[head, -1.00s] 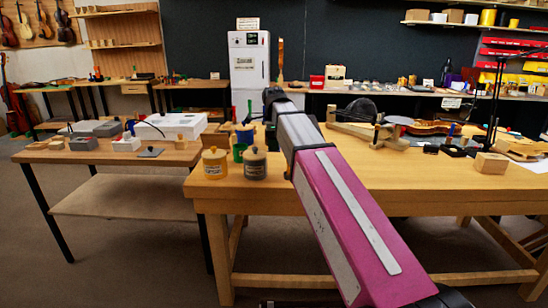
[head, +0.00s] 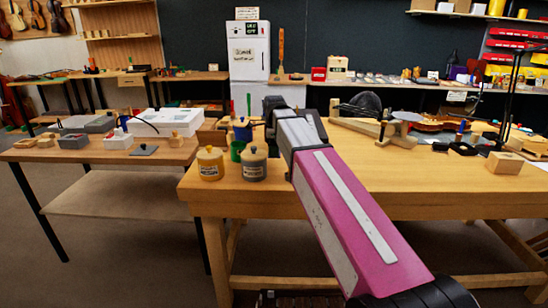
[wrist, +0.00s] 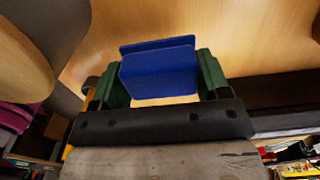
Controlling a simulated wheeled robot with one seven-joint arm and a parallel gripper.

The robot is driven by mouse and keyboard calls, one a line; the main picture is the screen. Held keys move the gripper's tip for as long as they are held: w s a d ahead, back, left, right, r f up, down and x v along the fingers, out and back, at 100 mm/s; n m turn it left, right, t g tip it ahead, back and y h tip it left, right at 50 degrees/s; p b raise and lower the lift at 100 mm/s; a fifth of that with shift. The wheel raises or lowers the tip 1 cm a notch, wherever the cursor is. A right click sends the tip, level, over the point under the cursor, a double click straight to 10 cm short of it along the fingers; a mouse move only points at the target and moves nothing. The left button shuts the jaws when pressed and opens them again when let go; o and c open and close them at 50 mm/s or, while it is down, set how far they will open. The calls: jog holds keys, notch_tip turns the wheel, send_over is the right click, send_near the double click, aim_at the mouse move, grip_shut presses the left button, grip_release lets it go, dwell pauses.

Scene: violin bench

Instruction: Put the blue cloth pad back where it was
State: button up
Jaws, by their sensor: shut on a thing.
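The blue cloth pad (wrist: 158,68) shows in the wrist view as a folded-looking blue block with a thin upper ledge. My gripper (wrist: 163,80) has a green finger on each side of the pad and is shut on it. Pale wood shows behind the pad; I cannot tell the gap between them. In the head view my purple arm reaches over the wooden workbench (head: 390,190).
A wood block (head: 504,163) sits at the right. The bench's middle front is clear. A side table (head: 90,156) holds small boxes.

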jog(key=shift+f, duration=1.75)
jog(key=shift+f, duration=0.1)
jog(key=o, duration=0.9)
notch_tip(320, 180, up, 11)
jog(key=shift+r, duration=0.6)
